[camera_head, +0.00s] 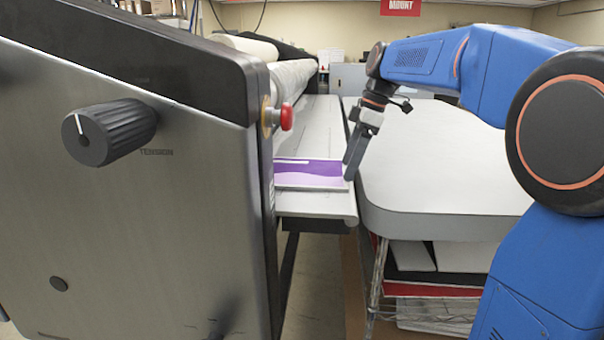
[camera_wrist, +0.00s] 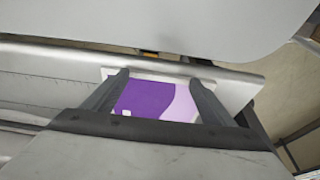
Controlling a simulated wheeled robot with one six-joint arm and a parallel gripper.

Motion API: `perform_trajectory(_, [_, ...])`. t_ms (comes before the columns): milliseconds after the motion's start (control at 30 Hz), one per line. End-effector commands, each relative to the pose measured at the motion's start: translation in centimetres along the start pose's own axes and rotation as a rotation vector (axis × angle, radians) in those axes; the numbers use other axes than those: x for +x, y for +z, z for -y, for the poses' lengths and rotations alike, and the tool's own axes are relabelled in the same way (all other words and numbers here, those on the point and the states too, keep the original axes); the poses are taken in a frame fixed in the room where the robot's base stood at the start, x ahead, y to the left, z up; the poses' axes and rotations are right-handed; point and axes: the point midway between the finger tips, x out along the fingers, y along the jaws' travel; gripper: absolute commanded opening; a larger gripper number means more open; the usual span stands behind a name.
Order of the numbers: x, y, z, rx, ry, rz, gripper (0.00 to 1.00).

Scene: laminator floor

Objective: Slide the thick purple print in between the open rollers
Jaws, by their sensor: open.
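The thick purple print (camera_head: 310,173), purple and lilac with a white border, lies flat on the laminator's grey feed table (camera_head: 318,125), close to its near end. Its left part is hidden behind the machine's side panel. The pale rollers (camera_head: 292,76) run away along the left side; the gap between them cannot be made out. My gripper (camera_head: 347,174) is at the print's right edge, pointing down. In the wrist view my gripper (camera_wrist: 160,77) is open, its two fingers apart with the purple print (camera_wrist: 150,99) showing between them. Whether the fingers touch it cannot be told.
The side panel (camera_head: 160,210) with a black tension knob (camera_head: 110,132) and a red knob (camera_head: 287,118) stands at the left. A white rounded worktable (camera_head: 450,170) is on the right, its top clear, with sheets on a wire shelf (camera_head: 430,290) below.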

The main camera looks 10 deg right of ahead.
Motion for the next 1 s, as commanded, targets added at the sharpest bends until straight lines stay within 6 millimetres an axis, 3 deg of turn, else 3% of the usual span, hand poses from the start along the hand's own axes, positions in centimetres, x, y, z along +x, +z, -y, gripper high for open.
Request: perform_trajectory(1000, [0.8,-2.0,0.0,0.000,-0.004,0.001,0.78])
